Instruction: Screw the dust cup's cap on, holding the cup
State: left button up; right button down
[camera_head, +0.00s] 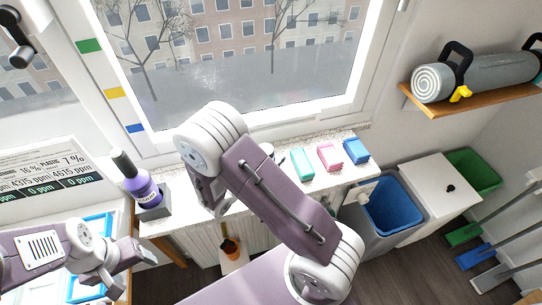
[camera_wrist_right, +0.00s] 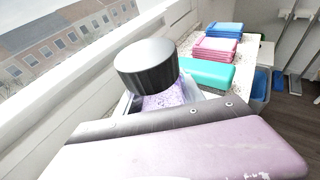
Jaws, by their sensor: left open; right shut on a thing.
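The dust cup (camera_wrist_right: 166,97), purple-speckled, shows in the right wrist view below its dark, grey-topped cap (camera_wrist_right: 146,68). The cap sits at the cup's top, slightly tilted in the picture; I cannot tell whether the threads engage. In the head view my right arm covers most of that spot, and a small dark-rimmed piece, likely the cap (camera_head: 266,148), shows beside the arm. My left gripper (camera_head: 135,272) is open and empty at the lower left, well away from the cup.
A purple bottle with a black cap (camera_head: 138,185) stands on the sill's left end, above my left gripper. A blue-lined bin (camera_head: 390,205) stands further right. The window is close behind.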

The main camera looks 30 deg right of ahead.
jog(key=shift+f, duration=0.4)
jog(key=shift+f+b, duration=0.3)
dwell(0.4)
grip_release()
dwell(0.7)
jog(key=shift+p+v, duration=1.65)
jog(key=shift+v, duration=2.4)
